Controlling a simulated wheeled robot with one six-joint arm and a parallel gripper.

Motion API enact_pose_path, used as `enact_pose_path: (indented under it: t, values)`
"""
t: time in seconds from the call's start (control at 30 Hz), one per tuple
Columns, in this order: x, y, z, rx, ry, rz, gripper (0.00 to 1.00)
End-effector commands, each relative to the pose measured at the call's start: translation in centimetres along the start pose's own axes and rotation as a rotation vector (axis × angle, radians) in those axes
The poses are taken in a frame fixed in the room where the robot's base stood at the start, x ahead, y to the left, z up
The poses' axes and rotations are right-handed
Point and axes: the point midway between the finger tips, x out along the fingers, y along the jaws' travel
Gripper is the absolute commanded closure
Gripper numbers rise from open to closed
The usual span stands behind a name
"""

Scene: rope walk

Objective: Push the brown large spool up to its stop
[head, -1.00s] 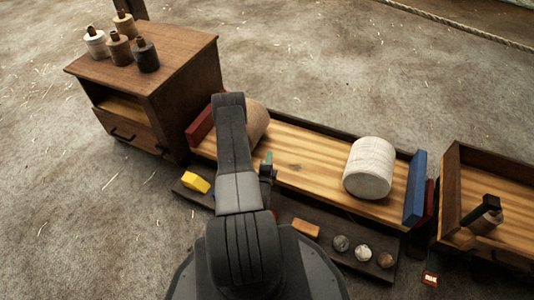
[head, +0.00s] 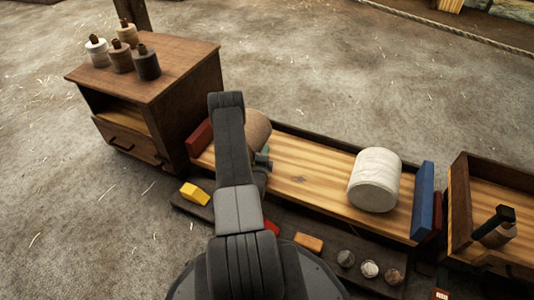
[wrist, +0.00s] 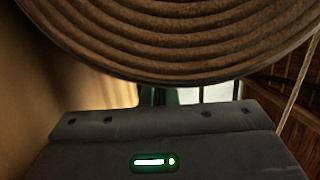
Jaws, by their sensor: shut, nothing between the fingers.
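The brown large spool (head: 258,130) lies on its side at the left end of the wooden trough (head: 300,170), partly hidden behind my arm in the head view. A red block (head: 199,138) stands at the trough's left end; the gap between it and the spool is hidden by my arm. My gripper (head: 263,161) is shut and empty, low at the spool's near right side. In the wrist view the spool's ribbed brown winding (wrist: 180,35) fills the top, very close above the gripper body. Whether the fingers touch it I cannot tell.
A white spool (head: 374,180) lies near the blue end block (head: 422,200). A front ledge holds a yellow block (head: 194,194), an orange block (head: 309,242) and several small balls. A cabinet (head: 160,90) with small spools stands left; another tray (head: 459,205) stands right.

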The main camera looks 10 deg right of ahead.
Motion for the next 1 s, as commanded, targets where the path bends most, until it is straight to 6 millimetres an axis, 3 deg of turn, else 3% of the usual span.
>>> enact_pose_path:
  t: [0.17,0.5,0.6,1.0]
  values:
    - [0.1,0.0,0.6,0.0,-0.002,-0.001,1.0]
    - [1.9,0.1,7.8,0.0,-0.008,0.0,1.0]
    - [2.1,0.1,8.9,0.0,-0.005,0.001,1.0]
    - [2.4,-0.1,9.4,0.0,-0.006,-0.001,1.0]
